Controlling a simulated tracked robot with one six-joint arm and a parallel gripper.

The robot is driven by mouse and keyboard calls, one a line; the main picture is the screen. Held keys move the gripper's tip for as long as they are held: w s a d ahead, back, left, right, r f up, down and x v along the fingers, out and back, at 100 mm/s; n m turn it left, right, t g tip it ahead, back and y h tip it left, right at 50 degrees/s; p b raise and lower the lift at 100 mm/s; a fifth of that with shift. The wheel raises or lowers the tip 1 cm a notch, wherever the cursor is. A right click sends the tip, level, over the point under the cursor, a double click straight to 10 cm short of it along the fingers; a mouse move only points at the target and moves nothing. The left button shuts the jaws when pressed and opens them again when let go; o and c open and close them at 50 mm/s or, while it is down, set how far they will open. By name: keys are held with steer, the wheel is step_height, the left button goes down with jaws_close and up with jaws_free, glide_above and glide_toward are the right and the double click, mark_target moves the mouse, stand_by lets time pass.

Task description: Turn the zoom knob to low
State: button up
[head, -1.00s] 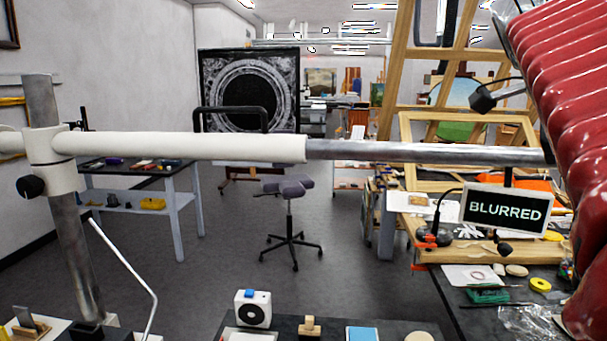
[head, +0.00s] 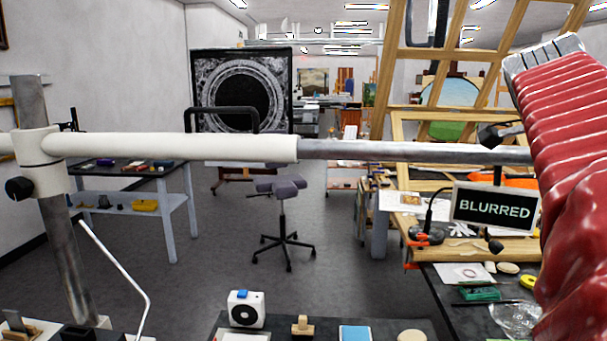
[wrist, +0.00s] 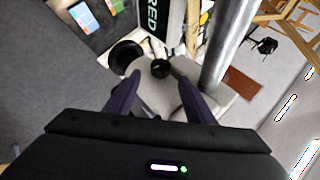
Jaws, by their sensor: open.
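In the wrist view, a pale grey housing (wrist: 158,97) lies ahead of my gripper. A small round black knob (wrist: 160,68) stands on it, roughly centred between the fingertips and a little beyond them. A larger black round part (wrist: 126,54) sits to its left. I cannot read any marks showing which is the zoom knob or its setting. My gripper (wrist: 157,80) is open, with dark purple fingers on both sides and nothing between them touching. In the head view my gripper and the housing are out of sight; only my red-sleeved arm shows at the right.
A metal boom (head: 420,150) crosses the head view and passes right of the knob in the wrist view (wrist: 226,48). A sign reading "BLURRED" (head: 495,207) hangs near its right end. A cluttered bench (head: 460,285) lies below. Open floor surrounds a stool (head: 281,190).

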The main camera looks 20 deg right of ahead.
steer(key=x, duration=0.6)
steer(key=shift+c, duration=0.5)
steer(key=c, duration=1)
